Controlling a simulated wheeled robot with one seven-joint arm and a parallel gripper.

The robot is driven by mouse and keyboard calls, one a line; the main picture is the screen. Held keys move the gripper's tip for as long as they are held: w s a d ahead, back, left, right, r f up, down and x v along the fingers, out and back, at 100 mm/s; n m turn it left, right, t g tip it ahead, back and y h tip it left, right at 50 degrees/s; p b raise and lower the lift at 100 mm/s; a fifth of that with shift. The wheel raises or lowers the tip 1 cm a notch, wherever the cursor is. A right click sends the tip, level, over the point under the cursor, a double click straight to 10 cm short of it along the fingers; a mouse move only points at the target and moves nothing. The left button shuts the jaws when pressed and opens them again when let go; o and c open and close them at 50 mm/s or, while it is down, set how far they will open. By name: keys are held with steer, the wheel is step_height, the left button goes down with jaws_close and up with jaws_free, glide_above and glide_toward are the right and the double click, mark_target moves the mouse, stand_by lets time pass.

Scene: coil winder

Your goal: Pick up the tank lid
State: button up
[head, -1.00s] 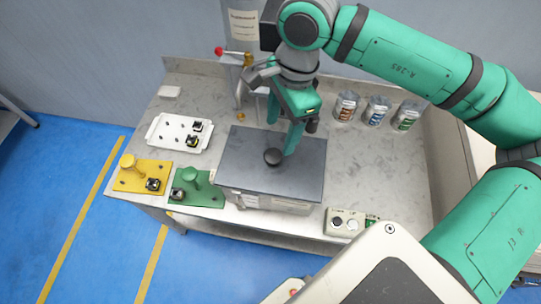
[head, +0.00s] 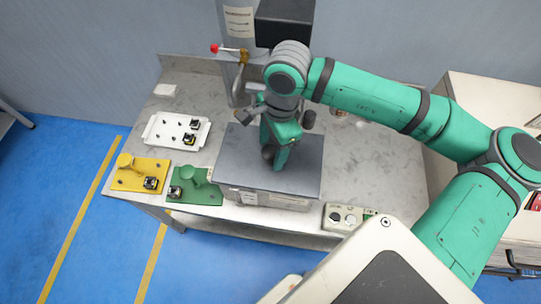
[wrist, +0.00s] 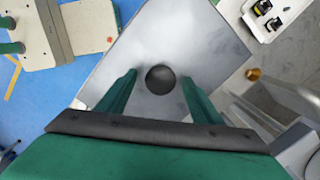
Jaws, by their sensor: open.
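The tank lid (head: 235,160) is a flat dark grey plate on top of a box-shaped tank (head: 265,200) on the bench. A round black knob (wrist: 160,78) stands at the middle of the lid in the wrist view. In the head view the knob (head: 268,153) is partly hidden by my gripper (head: 276,160). My gripper is open above the lid. In the wrist view its two green fingers (wrist: 155,85) are on either side of the knob, with a gap on each side. I cannot tell how far the fingertips are above the lid.
A white tray (head: 160,131) with small parts, a yellow fixture (head: 130,180) and a green fixture (head: 205,192) stand left of the tank. A control box (head: 342,219) with buttons is at the front right. A column with a red-knobbed lever (head: 214,47) rises behind.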

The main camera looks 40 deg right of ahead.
jaws_close()
steer(key=shift+w, duration=0.1)
